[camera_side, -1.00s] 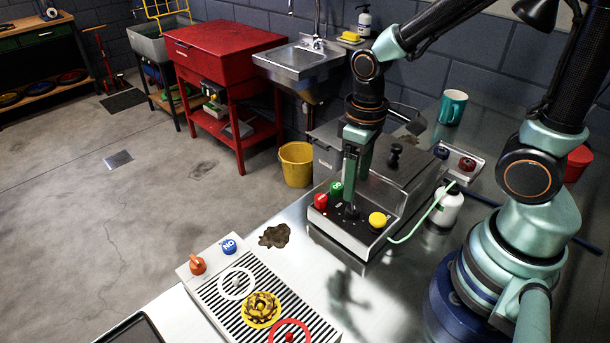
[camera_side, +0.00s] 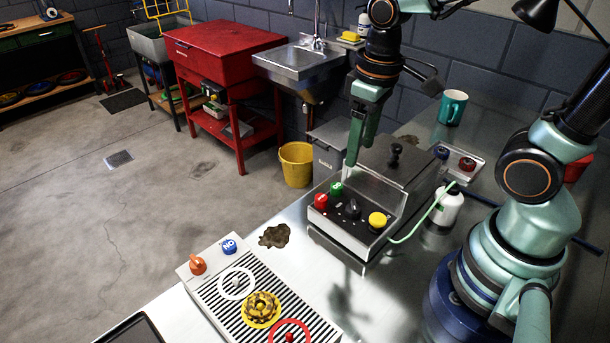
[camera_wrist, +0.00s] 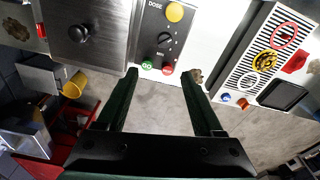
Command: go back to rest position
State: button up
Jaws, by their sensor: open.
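My gripper (camera_side: 354,158) is above the metal dosing machine (camera_side: 345,234), over the back of its control panel, pointing down. In the wrist view its two dark green fingers (camera_wrist: 158,100) are spread apart with nothing between them. The panel has a red knob (camera_side: 320,201), a green knob (camera_side: 336,188), a black dial (camera_side: 352,209) and a yellow button (camera_side: 377,220). The black dial also shows in the wrist view (camera_wrist: 164,41), clear of the fingers.
A white bottle (camera_side: 446,208) with a pale hose stands right of the machine. A teal mug (camera_side: 452,108) is behind. A striped plate (camera_side: 216,292) with an orange knob (camera_side: 198,265) lies at front left. A brown stain (camera_side: 274,236) marks the bench.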

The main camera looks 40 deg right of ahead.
notch_tip(320, 180, up, 6)
jog(key=d+m+t, duration=0.2)
jog(key=t, duration=0.2)
jog(key=shift+w+t, duration=0.3)
